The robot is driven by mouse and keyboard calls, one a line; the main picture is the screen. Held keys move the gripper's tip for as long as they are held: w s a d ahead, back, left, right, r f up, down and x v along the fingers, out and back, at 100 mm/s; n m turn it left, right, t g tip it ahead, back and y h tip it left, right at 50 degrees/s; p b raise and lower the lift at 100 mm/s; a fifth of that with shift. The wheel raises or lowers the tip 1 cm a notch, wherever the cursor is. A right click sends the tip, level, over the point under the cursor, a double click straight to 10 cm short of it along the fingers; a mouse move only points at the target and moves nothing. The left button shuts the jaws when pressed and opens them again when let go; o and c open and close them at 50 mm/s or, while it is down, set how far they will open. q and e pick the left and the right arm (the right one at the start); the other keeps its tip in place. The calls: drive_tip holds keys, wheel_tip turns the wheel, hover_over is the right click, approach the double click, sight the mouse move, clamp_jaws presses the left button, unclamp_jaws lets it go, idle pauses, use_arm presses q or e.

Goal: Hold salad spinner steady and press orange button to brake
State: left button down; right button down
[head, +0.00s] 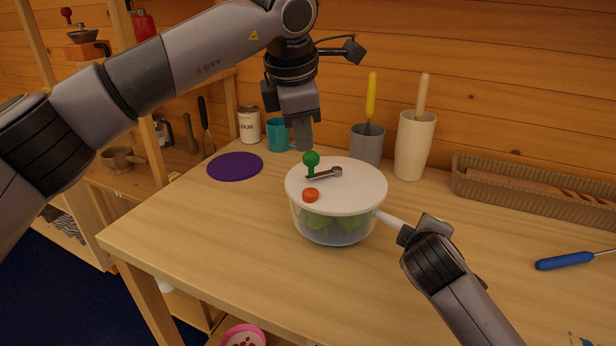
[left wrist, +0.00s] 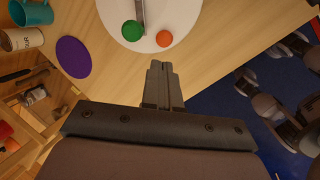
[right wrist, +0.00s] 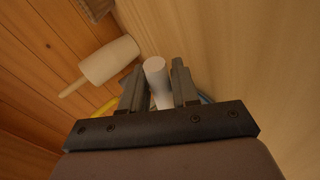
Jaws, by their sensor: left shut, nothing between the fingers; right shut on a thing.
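The salad spinner (head: 336,200) stands upright on the wooden table, a clear bowl with green contents under a white lid. Its orange button (head: 311,195) is on the near side of the lid, beside the green crank knob (head: 311,159). In the left wrist view the orange button (left wrist: 164,38) and green knob (left wrist: 132,31) lie just beyond the fingertips. My left gripper (head: 302,138) points down above the lid, shut and empty, apart from it. My right gripper (head: 403,232) is shut on the spinner's white side handle (head: 388,218), which shows between its fingers in the right wrist view (right wrist: 157,80).
Behind the spinner stand a grey cup (head: 367,146) and a cream holder (head: 413,148) with utensils. A wicker tray (head: 530,195) and a blue-handled tool (head: 565,261) lie right. A purple mat (head: 235,166) lies left. The front left tabletop is clear.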

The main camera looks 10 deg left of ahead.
sight(310, 190)
use_arm(q)
drive_tip(key=r+m, duration=0.1)
drive_tip(key=m, duration=0.7)
drive_tip(key=r+m, duration=0.1)
drive_tip(key=m, duration=0.7)
drive_tip(key=r+m, duration=0.1)
drive_tip(key=m, duration=0.7)
drive_tip(key=shift+w+a+r+m+g, duration=0.1)
drive_tip(key=shift+a+r+m+g, duration=0.1)
drive_tip(key=shift+r+m+g, duration=0.2)
drive_tip(key=x, duration=1.3)
drive_tip(key=shift+s+f, duration=0.1)
drive_tip(key=shift+s, duration=0.2)
drive_tip(key=shift+f, duration=0.5)
